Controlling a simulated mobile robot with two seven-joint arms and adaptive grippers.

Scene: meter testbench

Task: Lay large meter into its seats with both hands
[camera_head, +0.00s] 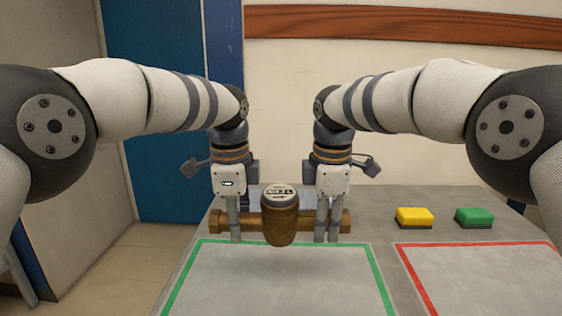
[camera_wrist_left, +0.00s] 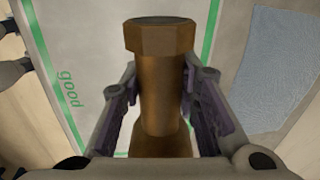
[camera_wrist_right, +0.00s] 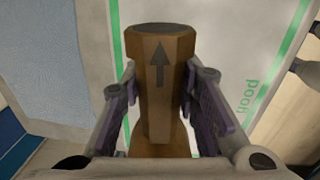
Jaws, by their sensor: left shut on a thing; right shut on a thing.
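The large meter (camera_head: 280,217) is a brass-brown pipe with a round body and a display on top. It lies level across the head view, just behind the green-framed area. My left gripper (camera_head: 235,232) is shut on its left pipe end, and this hexagonal end (camera_wrist_left: 160,80) shows between the fingers in the left wrist view. My right gripper (camera_head: 328,234) is shut on its right pipe end, which carries a dark arrow (camera_wrist_right: 160,65) in the right wrist view. The meter appears to be above the table. I cannot make out the seats.
The grey table (camera_head: 385,240) carries a green-framed area (camera_head: 285,285) marked "good" and a red-framed area (camera_head: 490,280) to its right. A yellow block (camera_head: 414,217) and a green block (camera_head: 474,218) stand at the back right. A blue-grey patch (camera_wrist_right: 65,60) lies beside the green frame.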

